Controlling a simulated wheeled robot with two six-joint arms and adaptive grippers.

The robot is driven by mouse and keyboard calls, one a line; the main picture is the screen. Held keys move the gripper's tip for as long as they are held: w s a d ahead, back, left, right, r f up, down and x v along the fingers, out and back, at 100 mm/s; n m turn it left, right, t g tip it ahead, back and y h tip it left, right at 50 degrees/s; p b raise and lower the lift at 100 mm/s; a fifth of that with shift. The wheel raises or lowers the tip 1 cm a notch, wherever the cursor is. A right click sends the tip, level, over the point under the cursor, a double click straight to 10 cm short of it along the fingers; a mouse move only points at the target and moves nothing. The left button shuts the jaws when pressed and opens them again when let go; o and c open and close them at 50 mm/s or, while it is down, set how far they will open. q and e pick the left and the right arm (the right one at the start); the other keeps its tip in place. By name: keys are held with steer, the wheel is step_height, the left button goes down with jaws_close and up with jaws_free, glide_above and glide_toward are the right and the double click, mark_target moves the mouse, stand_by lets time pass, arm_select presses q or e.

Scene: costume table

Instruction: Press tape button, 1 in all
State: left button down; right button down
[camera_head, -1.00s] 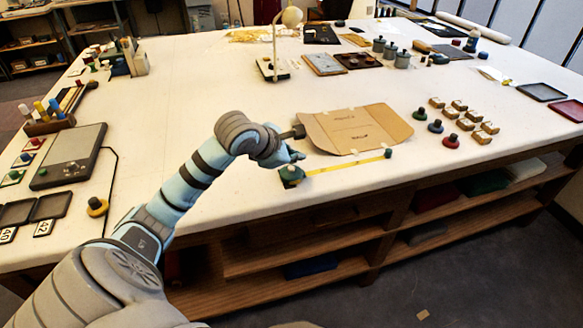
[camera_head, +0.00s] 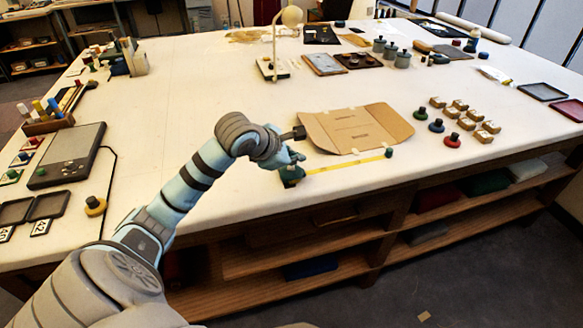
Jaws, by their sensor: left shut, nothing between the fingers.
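A tape measure with a dark green case (camera_head: 291,174) lies near the table's front edge. Its yellow tape (camera_head: 345,165) is drawn out to the right, up to a small dark green block (camera_head: 388,153). My left gripper (camera_head: 295,158) is shut and empty, directly above the case, touching it or very close; I cannot tell which. The gripper hides the top of the case, and the button cannot be made out. My right gripper is not in view.
An opened cardboard sheet (camera_head: 357,128) lies just behind the tape. Several stamps and small wooden blocks (camera_head: 460,105) stand to the right. A dark flat device (camera_head: 68,155) with a cable lies at the left. The table's front edge is close to the case.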

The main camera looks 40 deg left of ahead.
mark_target(293, 169)
arm_select(q)
steer(key=shift+f+b, duration=0.4)
steer(key=shift+b, duration=0.1)
stand_by(0.4)
steer(key=shift+r+p, duration=0.6)
steer(key=shift+r, duration=0.25)
step_height(293, 169, up, 5)
steer(key=p, duration=0.3)
steer(key=shift+p, duration=0.3)
stand_by(0.7)
